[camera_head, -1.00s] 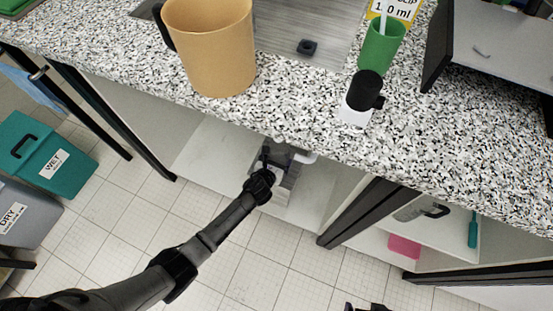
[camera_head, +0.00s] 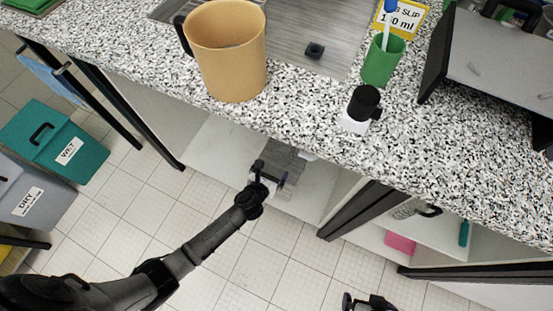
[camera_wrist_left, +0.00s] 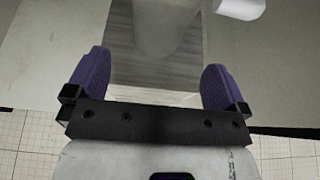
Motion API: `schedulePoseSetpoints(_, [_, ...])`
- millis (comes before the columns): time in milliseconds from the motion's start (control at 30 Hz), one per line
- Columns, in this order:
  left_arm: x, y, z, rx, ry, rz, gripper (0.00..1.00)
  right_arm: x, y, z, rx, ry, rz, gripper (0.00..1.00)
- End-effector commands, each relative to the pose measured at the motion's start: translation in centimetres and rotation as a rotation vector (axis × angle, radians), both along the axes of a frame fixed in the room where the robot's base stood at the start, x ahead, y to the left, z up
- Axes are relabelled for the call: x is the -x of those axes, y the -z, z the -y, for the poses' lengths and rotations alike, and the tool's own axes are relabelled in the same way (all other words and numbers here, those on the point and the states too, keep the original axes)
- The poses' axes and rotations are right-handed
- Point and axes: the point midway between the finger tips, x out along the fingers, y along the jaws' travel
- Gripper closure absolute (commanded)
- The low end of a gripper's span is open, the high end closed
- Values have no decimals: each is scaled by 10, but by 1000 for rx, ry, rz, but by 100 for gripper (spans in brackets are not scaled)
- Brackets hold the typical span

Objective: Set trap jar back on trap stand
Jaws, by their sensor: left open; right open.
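A clear, see-through jar (camera_wrist_left: 168,28) stands upright on a grey wood-grained stand (camera_wrist_left: 122,55) in the left wrist view, beyond my fingertips. The stand also shows in the head view (camera_head: 287,158) on the shelf under the counter; the jar is hard to make out there. My left gripper (camera_head: 269,174) is open in front of the stand. In the left wrist view its two purple fingers (camera_wrist_left: 155,70) are spread wide, with the jar beyond the gap and apart from them. My right gripper (camera_head: 368,302) is open at the bottom edge, well away from the stand.
A white pipe end (camera_wrist_left: 240,8) hangs near the jar. The speckled counter (camera_head: 310,125) overhangs the shelf (camera_head: 215,150), and a dark leg (camera_head: 360,208) stands to the right. The counter holds a tan jug (camera_head: 227,55), a green cup (camera_head: 382,62) and a black-and-white device (camera_head: 361,108).

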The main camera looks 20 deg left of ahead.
Motion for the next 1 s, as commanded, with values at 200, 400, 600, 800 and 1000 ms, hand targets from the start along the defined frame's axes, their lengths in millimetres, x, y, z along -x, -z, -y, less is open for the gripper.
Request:
schedulePoseSetpoints(200, [20, -10, 0, 0, 1, 0, 0, 0, -11, 2, 8, -5, 0, 0])
schedulePoseSetpoints(400, [26, -10, -1, 0, 0, -1, 0, 0, -12, 2, 7, -5, 0, 0])
schedulePoseSetpoints(600, [28, -12, -2, 35, -28, -7, 0, 0, -12, 1, 4, -3, 0, 0])
schedulePoseSetpoints(800, [55, -26, -21, 425, -334, -75, 0, 0, -12, 0, 0, 0, -1, 0])
schedulePoseSetpoints(1000, [116, -49, -45, 1083, -892, -166, 0, 0, -12, -1, -3, 2, -1, 0])
